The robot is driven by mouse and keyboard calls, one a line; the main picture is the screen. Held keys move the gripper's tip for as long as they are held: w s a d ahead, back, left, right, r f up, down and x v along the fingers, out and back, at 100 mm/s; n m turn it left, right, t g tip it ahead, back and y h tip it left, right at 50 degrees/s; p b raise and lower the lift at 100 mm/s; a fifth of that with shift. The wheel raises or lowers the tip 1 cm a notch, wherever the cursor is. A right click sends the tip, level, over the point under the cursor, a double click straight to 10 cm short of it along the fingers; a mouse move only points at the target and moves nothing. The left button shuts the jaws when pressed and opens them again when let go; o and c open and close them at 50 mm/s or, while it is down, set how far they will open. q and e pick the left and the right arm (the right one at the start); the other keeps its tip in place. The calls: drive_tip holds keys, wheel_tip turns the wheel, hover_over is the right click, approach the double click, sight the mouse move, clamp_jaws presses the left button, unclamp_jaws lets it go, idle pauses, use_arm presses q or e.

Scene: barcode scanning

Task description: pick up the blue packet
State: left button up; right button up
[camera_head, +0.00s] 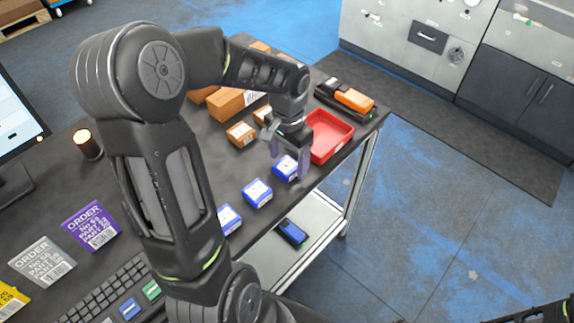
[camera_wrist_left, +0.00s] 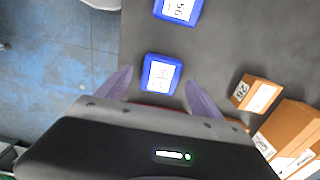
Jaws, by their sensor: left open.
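Three blue packets with white labels lie in a row along the table's near right edge. The farthest blue packet (camera_head: 284,168) lies next to the red tray; the middle one (camera_head: 257,193) and the nearest one (camera_head: 229,218) lie closer to me. My left gripper (camera_head: 289,154) is open and points down at the farthest packet. In the left wrist view that packet (camera_wrist_left: 161,74) shows between the two spread fingertips (camera_wrist_left: 159,80), with gaps on both sides. Another blue packet (camera_wrist_left: 179,9) shows at the top of that view.
A red tray (camera_head: 345,146) stands just right of the left gripper, with an orange and black scanner (camera_head: 352,98) behind it. Brown boxes (camera_head: 240,134) lie left of the gripper. Order cards (camera_head: 92,227) and a keyboard (camera_head: 107,294) are at the left.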

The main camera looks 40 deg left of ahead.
sight(288, 164)
use_arm(q)
drive_tip(key=shift+f, duration=0.65)
drive_tip(key=shift+c, duration=0.3)
drive_tip(key=c, duration=1.6)
drive_tip(key=shift+o, duration=0.2)
drive_tip(key=shift+r, duration=0.15)
wheel_tip(288, 164, up, 10)
drive_tip(key=b, duration=0.1)
